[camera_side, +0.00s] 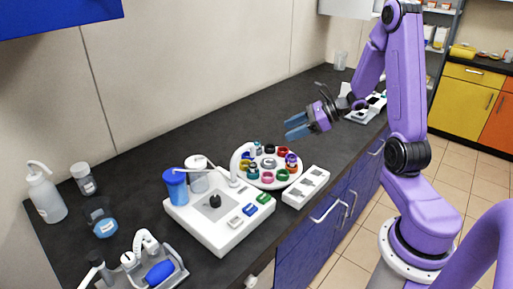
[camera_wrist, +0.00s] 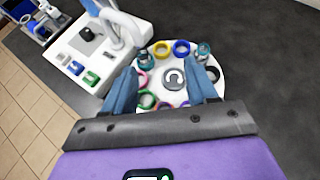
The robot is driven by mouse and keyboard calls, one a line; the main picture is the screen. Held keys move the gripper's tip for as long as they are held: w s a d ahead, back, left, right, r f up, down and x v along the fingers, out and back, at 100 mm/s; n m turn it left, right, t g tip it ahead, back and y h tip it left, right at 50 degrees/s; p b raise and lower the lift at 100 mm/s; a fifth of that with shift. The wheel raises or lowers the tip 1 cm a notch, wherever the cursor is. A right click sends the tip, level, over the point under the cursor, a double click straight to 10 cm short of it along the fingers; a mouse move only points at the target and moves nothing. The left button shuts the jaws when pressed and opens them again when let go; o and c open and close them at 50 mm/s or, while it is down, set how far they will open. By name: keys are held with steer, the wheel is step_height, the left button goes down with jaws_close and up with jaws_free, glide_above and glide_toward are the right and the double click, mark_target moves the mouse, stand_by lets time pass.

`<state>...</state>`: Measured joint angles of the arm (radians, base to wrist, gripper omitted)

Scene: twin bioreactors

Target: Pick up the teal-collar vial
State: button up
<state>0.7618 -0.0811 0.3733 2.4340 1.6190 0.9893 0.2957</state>
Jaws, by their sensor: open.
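A small vial with a teal collar (camera_side: 256,147) stands on the white round carousel (camera_side: 268,187), at its back left in the side view. In the wrist view a teal-topped vial (camera_wrist: 203,52) stands at the carousel's upper right, just beyond the right finger. Another teal-looking vial (camera_wrist: 144,58) is at the upper left there, so the two are hard to tell apart. My gripper (camera_side: 288,129) is open and empty, above and to the right of the carousel in the side view. In the wrist view its blue fingers (camera_wrist: 163,88) overlap the carousel's edges.
Several coloured rings surround the carousel's grey hub (camera_wrist: 173,79). A white instrument (camera_side: 222,228) with a blue-lidded jar (camera_side: 175,187) and curved tube adjoins it. A white block with slots (camera_side: 306,187) stands right of it. Dark counter (camera_side: 190,130) behind is clear.

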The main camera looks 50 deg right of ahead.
steer(key=d+m+t+h, duration=0.1)
steer(key=d+m+h, duration=0.1)
steer(key=d+m, duration=0.3)
steer(key=n, duration=0.1)
glide_toward(258, 140)
steer(key=x, duration=0.3)
steer(key=shift+w+a, duration=0.25)
steer(key=shift+w, duration=0.15)
steer(key=x, duration=0.4)
steer(key=shift+f, duration=0.25)
steer(key=shift+w+a+f+t, duration=0.1)
steer(key=shift+w+f+t, duration=0.2)
steer(key=shift+w, duration=0.15)
steer(key=shift+r, duration=0.1)
jaws_close()
